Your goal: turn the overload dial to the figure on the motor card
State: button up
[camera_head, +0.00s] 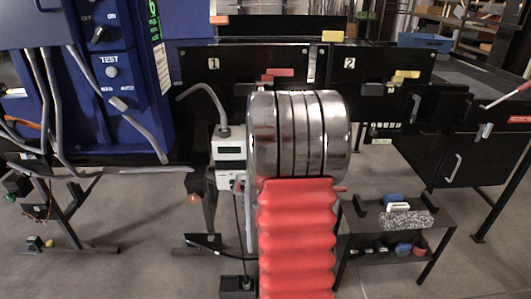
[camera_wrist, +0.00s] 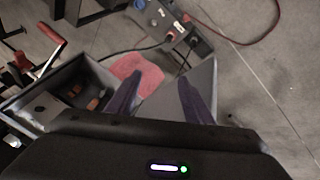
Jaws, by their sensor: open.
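My gripper (camera_wrist: 159,80) shows in the wrist view with two dark fingers spread apart and nothing between them. It is above an open grey box and a red pad (camera_wrist: 137,70) on or near the floor. The head view does not show its fingers. I cannot pick out the overload dial or the motor card for certain. In the head view the blue cabinet (camera_head: 140,95) at left carries a black OFF/ON knob (camera_head: 99,34), a TEST button (camera_head: 111,72), a MAN/AUTO switch and a narrow white label (camera_head: 154,32). No motor figure is readable.
In the head view a white unit with a small display (camera_head: 228,150) stands beside my arm. Black conveyor panels marked 1 and 2 run behind. A low black shelf (camera_head: 440,232) stands at right. The wrist view shows a red-handled crank (camera_wrist: 48,45), cables and bare concrete at right.

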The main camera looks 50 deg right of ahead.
jog(key=w+d+f+n+t+h, duration=0.1)
jog(key=d+f+n+t+h, duration=0.3)
jog(key=d, duration=0.6)
jog(key=w+d+f+n+t+y, duration=0.1)
jog(key=d+f+n, duration=0.1)
jog(key=d+f, duration=0.55)
jog(key=w+d+r+n+t, duration=0.1)
jog(key=w+r+n+t, duration=0.3)
jog(key=r, duration=0.3)
jog(key=w+d+r+n+t, duration=0.1)
jog(key=w+r+n+t, duration=0.3)
jog(key=r+n, duration=0.2)
jog(key=shift+d+r+h, duration=0.25)
jog(key=shift+r+h, duration=0.05)
jog(key=shift+r, duration=0.35)
jog(key=shift+w, duration=0.1)
jog(key=x, duration=1.3)
jog(key=shift+w+d+r, duration=0.15)
jog(key=shift+w+r, duration=0.05)
jog(key=shift+w, duration=0.05)
jog(key=shift+c, duration=0.6)
